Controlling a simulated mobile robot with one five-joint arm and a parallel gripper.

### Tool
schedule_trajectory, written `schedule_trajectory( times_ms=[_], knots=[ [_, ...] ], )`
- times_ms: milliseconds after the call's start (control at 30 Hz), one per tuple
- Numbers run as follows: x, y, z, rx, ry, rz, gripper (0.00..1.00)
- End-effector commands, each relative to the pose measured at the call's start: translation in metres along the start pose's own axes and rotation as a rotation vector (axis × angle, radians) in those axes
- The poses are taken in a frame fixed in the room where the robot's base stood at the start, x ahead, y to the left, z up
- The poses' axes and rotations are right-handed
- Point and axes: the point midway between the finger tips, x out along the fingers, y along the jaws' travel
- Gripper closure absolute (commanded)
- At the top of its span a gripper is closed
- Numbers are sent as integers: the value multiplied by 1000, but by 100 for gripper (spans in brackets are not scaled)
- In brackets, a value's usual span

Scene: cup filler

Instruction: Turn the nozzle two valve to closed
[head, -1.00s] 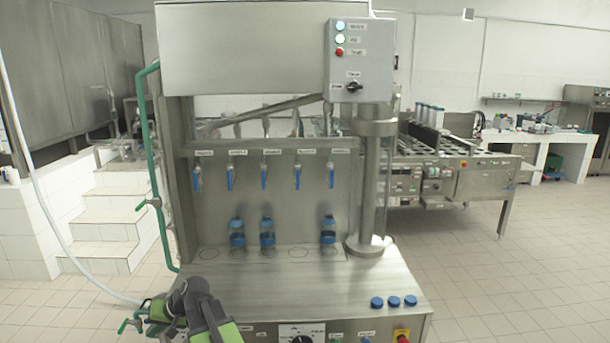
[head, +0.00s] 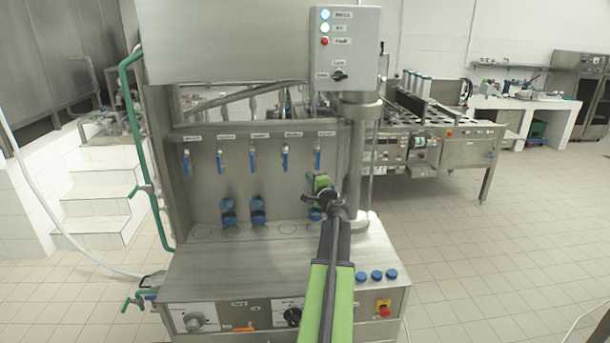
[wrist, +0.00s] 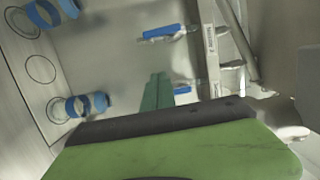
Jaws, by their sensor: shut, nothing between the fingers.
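In the head view, several blue valve handles hang straight down in a row on the filler's back panel. The second from the left (head: 220,160) fits nozzle two by position, but the small labels above cannot be read clearly. My gripper (head: 320,182) is shut and empty, below the rightmost handle (head: 318,159) and in front of the right bottle, well to the right of the second handle. In the wrist view my closed fingers (wrist: 157,92) point toward the panel, near a blue handle (wrist: 182,89); another handle (wrist: 160,34) shows above. I cannot tell whether the fingers touch anything.
Blue-capped bottles stand on the filler shelf, at the second (head: 228,211) and third (head: 258,210) places; the right one (head: 316,214) is partly hidden by my arm. Three blue caps (head: 376,275) lie on the right front. A control box (head: 345,48) hangs upper right.

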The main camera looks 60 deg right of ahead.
Motion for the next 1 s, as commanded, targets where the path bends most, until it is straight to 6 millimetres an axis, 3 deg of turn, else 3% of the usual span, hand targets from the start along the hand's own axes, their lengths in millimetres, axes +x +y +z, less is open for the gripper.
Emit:
schedule_trajectory(
  times_ms=[100,367,433,633,1000],
  knots=[
    [31,0,0,0,-3,0,100],
    [87,0,1,-1,-3,1,100],
    [83,0,19,-1,-6,1,100],
    [88,0,39,-1,-5,1,100],
    [95,0,36,-1,-4,1,100]
  ],
)
